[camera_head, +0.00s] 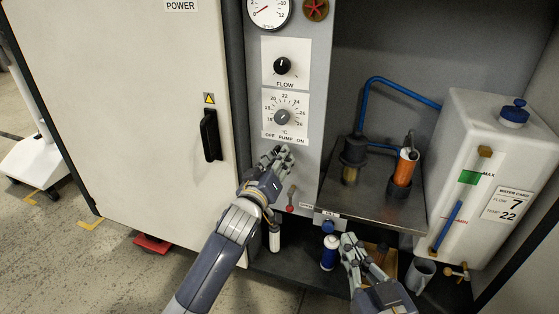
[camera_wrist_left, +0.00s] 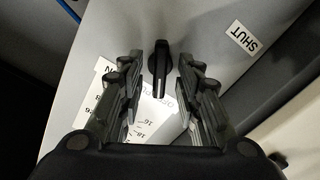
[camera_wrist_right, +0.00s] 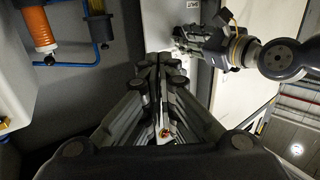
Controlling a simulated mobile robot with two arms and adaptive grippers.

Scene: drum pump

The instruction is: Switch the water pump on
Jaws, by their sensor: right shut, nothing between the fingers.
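The pump switch is a black handle (camera_wrist_left: 158,68) in the left wrist view, between the fingers of my left gripper (camera_wrist_left: 160,85). The fingers are open, with a gap on each side of the handle. In the head view my left gripper (camera_head: 277,158) is at the grey panel (camera_head: 315,115), just below the "OFF PUMP ON" label (camera_head: 285,138), and hides the switch. My right gripper (camera_head: 352,244) is shut and empty, low in front of the cabinet's lower shelf. Its fingers meet in the right wrist view (camera_wrist_right: 160,65).
Above the label are a temperature dial (camera_head: 281,117), a flow knob (camera_head: 283,66) and a gauge (camera_head: 268,12). A small red lever (camera_head: 291,201) sits below my left gripper.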

